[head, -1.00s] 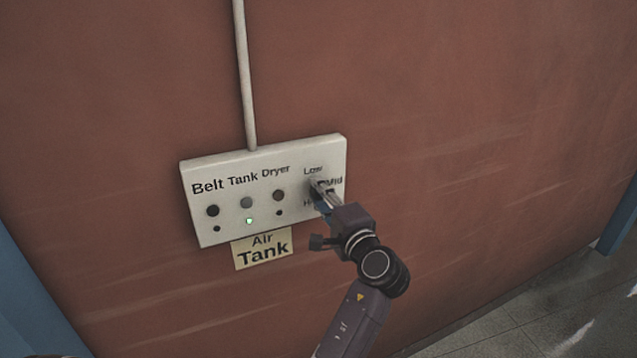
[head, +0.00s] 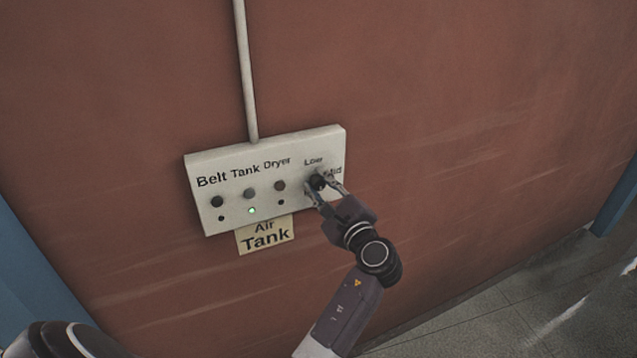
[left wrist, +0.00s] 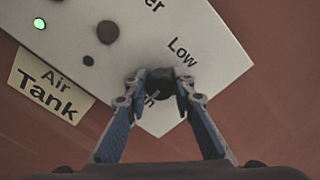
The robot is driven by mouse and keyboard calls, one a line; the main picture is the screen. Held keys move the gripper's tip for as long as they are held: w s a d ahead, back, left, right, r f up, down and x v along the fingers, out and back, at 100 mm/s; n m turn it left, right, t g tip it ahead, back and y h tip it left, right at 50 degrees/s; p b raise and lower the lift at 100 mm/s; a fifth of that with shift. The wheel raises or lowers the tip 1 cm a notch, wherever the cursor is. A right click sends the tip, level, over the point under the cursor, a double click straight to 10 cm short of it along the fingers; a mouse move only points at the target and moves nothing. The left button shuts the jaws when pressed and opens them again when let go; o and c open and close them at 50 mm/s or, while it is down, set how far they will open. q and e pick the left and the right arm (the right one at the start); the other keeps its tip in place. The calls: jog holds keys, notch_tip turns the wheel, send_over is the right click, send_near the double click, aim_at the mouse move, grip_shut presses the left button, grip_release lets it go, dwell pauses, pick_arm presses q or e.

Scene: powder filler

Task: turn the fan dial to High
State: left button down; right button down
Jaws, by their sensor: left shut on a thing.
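The fan dial (head: 317,181) is a dark round knob at the right end of the pale control panel (head: 228,221). "Low" is printed above it and a partly covered "Mid" to its right. My left gripper (head: 322,184) is shut on the dial, one finger on each side. In the left wrist view, the dial (left wrist: 159,86) sits between the fingertips. "Low" reads at its upper right, and only part of the "High" label shows between the fingers. Which way the dial points cannot be told. My right gripper is not in view.
The panel also has Belt, Tank and Dryer buttons, with a green light (head: 252,210) under Tank. An "Air Tank" label (head: 265,236) hangs below. A conduit (head: 245,70) runs up the red wall (head: 480,110). The wall around the panel is clear.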

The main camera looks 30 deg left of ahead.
aim_at(313, 140)
pick_arm(q)
jog(key=shift+f+m, duration=0.2)
jog(key=shift+m, duration=0.1)
jog(key=c, duration=1.6)
grip_release()
jog(key=shift+d+r, duration=0.1)
jog(key=shift+r, duration=0.15)
notch_tip(313, 140, up, 10)
jog(key=shift+f, duration=0.1)
jog(key=shift+f, duration=0.1)
